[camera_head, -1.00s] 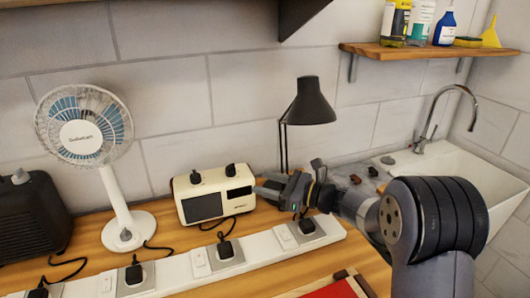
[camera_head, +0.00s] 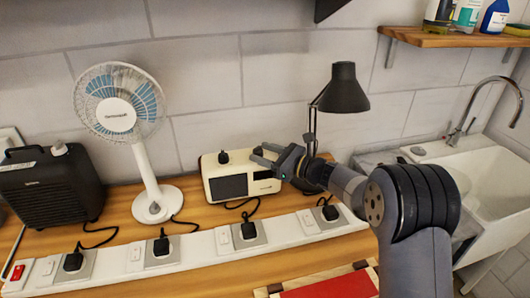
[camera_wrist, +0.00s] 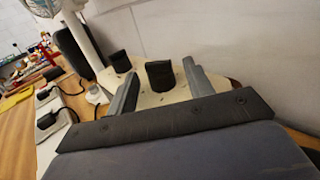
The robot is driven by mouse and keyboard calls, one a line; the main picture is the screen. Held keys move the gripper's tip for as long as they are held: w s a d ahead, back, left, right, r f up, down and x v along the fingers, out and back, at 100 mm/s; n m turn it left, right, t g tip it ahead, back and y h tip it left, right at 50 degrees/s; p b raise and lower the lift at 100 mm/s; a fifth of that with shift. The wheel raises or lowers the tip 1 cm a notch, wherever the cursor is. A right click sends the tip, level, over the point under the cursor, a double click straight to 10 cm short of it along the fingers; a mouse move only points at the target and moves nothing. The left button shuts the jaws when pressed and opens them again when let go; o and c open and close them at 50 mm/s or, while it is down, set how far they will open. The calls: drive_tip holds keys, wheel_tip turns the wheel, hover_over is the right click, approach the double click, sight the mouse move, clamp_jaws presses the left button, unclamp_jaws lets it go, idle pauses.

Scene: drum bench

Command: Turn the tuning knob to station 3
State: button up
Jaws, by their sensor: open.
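The cream radio (camera_head: 215,188) with a dark front panel stands on the wooden bench. A black knob (camera_head: 223,157) shows on its top left; the right-hand knob is hidden behind my gripper in the head view. My gripper (camera_head: 261,156) is open, with its fingers at the radio's top right. In the wrist view, one black knob (camera_wrist: 160,75) stands between the open fingers, with no clear contact. The other knob (camera_wrist: 120,62) is just outside the left finger. I cannot read any station marking or display figure.
A white fan (camera_head: 148,170) and a black heater-like box (camera_head: 50,190) stand left of the radio. A black desk lamp (camera_head: 342,92) stands close behind my arm. A white power strip (camera_head: 200,247) with several plugs runs along the front. A sink (camera_head: 480,185) is at right.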

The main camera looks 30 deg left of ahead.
drive_tip(key=c, duration=0.9)
drive_tip(key=shift+c, duration=0.2)
